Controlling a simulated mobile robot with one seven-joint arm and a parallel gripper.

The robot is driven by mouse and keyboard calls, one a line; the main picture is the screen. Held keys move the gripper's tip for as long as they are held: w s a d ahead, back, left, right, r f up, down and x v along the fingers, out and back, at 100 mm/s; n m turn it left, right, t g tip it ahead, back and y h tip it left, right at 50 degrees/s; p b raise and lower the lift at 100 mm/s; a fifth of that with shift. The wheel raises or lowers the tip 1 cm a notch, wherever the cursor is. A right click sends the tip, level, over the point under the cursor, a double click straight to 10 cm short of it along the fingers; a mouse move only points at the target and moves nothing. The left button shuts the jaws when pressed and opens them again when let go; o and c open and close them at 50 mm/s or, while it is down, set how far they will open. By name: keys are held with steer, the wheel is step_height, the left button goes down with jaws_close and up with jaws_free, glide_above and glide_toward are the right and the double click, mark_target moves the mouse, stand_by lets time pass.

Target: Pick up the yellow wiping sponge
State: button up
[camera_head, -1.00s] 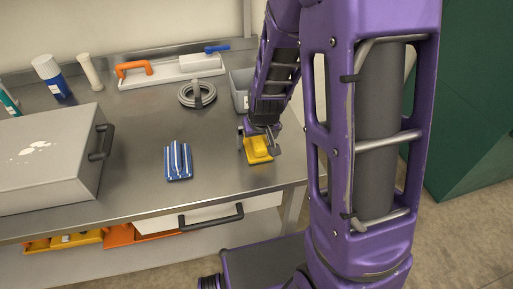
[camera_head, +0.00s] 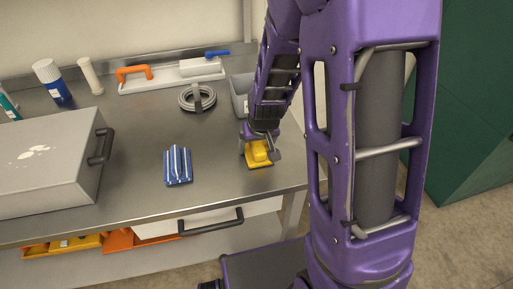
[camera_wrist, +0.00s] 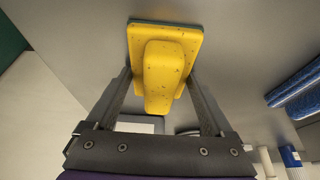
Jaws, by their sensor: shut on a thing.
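The yellow wiping sponge (camera_head: 257,154) is near the right front edge of the steel counter (camera_head: 215,199). It has a raised yellow grip and a thin darker layer beneath. In the wrist view the sponge (camera_wrist: 165,60) sits between the two fingers of my gripper (camera_wrist: 163,84), which are shut on its raised grip. In the head view my gripper (camera_head: 260,146) comes down on the sponge from above. I cannot tell whether the sponge's underside touches the counter.
A folded blue-striped cloth (camera_head: 178,166) lies left of the sponge. A grey bin (camera_head: 241,94) and a coiled grey hose (camera_head: 197,98) are behind. A grey case (camera_head: 45,165) stands at left. A drawer handle (camera_head: 211,220) juts from the counter front.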

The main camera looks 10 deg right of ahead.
steer(key=shift+c, duration=0.7)
step_height(320, 180, up, 10)
steer(key=p, duration=0.3)
steer(key=shift+r, duration=0.25)
steer(key=o, duration=0.6)
steer(key=c, duration=0.5)
steer(key=shift+o, duration=0.2)
